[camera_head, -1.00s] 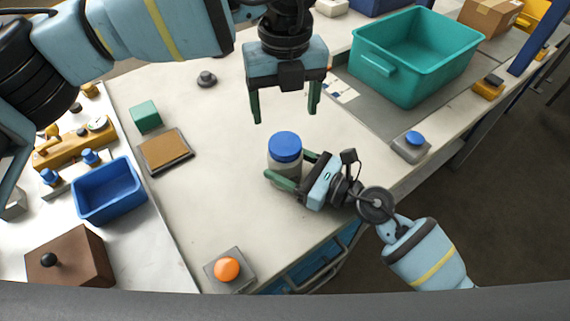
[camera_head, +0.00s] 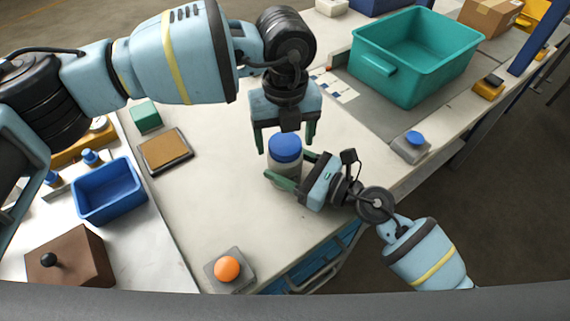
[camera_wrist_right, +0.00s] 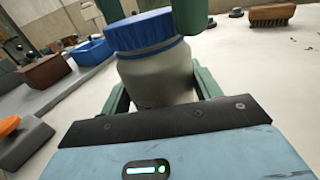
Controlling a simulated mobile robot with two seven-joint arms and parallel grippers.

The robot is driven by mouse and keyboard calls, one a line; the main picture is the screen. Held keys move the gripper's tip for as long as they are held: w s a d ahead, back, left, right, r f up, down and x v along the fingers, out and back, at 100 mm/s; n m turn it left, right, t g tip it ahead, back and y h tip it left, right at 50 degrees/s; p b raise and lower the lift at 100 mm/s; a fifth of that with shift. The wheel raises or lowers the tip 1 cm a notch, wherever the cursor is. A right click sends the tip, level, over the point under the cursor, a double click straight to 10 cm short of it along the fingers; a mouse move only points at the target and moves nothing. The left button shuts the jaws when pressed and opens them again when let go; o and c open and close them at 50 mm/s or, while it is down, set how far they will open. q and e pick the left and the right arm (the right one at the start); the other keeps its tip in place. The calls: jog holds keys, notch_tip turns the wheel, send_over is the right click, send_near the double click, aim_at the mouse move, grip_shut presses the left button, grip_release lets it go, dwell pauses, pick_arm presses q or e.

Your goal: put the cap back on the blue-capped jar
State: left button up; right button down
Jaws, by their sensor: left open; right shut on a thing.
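The jar (camera_head: 286,172) stands upright on the white table, with a grey body and a blue cap (camera_head: 285,147) on its top. In the right wrist view the cap (camera_wrist_right: 143,31) covers the mouth of the jar (camera_wrist_right: 157,76); whether it is threaded tight I cannot tell. My right gripper (camera_head: 288,181) is shut around the jar's body from the right. My left gripper (camera_head: 284,142) points down over the jar, open, with its green fingers on either side of the cap. In the right wrist view one left finger (camera_wrist_right: 189,17) is close to the cap; contact is unclear.
A teal bin (camera_head: 415,60) stands at the back right. A blue-button box (camera_head: 412,147) is right of the jar, and an orange-button box (camera_head: 228,268) is at the front edge. A blue tray (camera_head: 108,192) and brown lever box (camera_head: 70,258) are left.

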pick_arm(q)
jog(key=shift+c, duration=0.2)
jog(key=c, duration=1)
jog(key=shift+o, duration=0.2)
jog(key=m, duration=0.5)
jog(key=shift+m, duration=0.4)
jog(key=m, duration=0.4)
jog(key=shift+m, duration=0.3)
jog(key=m, duration=0.4)
jog(key=shift+m, duration=0.3)
jog(key=m, duration=0.9)
jog(key=o, duration=1.2)
jog(key=shift+c, duration=0.2)
